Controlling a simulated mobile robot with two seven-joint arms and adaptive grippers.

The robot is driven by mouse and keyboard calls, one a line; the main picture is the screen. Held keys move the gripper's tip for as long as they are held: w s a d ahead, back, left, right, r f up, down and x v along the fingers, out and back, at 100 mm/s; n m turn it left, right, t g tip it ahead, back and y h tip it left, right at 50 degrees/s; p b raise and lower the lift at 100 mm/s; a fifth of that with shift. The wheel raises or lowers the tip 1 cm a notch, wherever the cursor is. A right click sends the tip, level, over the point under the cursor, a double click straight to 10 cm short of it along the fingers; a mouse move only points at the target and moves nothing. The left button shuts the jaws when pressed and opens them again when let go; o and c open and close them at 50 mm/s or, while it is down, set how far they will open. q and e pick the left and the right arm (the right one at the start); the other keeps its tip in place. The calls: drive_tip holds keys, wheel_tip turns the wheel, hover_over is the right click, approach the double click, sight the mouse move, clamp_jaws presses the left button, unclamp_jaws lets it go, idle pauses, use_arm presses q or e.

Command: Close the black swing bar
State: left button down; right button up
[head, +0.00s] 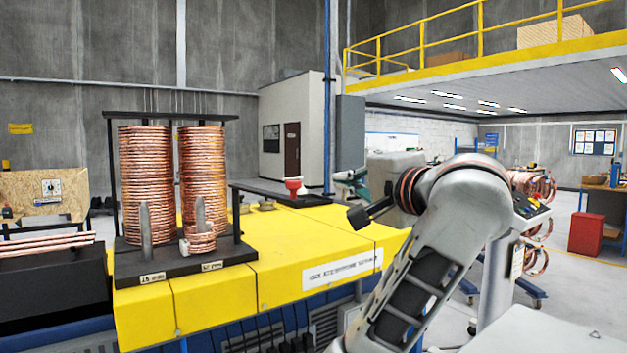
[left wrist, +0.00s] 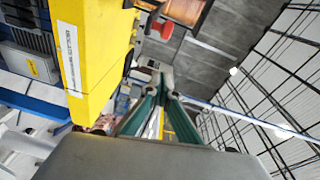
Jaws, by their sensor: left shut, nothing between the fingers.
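The black swing bar (head: 262,190) reaches out to the right from the front right post of the black coil rack (head: 172,115), over the yellow machine top. It stands swung away from the rack's front. A red knob (head: 293,187) shows at the bar; it also shows in the left wrist view (left wrist: 166,30), beside a dark flat piece. My left gripper (head: 350,178) has green fingers and is right of the bar's end, apart from it. In the left wrist view the fingers (left wrist: 160,82) come together with nothing between them. My right gripper is not in view.
Two tall stacks of copper coils (head: 147,175) stand in the rack, with a small coil (head: 201,240) at its front. The yellow machine (head: 300,250) fills the middle. More coils hang at the right near a red bin (head: 585,233).

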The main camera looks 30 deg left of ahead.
use_arm(q)
drive_tip(key=a+p, duration=0.1)
drive_tip(key=a, duration=0.5)
drive_tip(key=shift+s+a+f, duration=0.15)
drive_tip(key=shift+s+f, duration=0.2)
drive_tip(key=shift+s, duration=0.05)
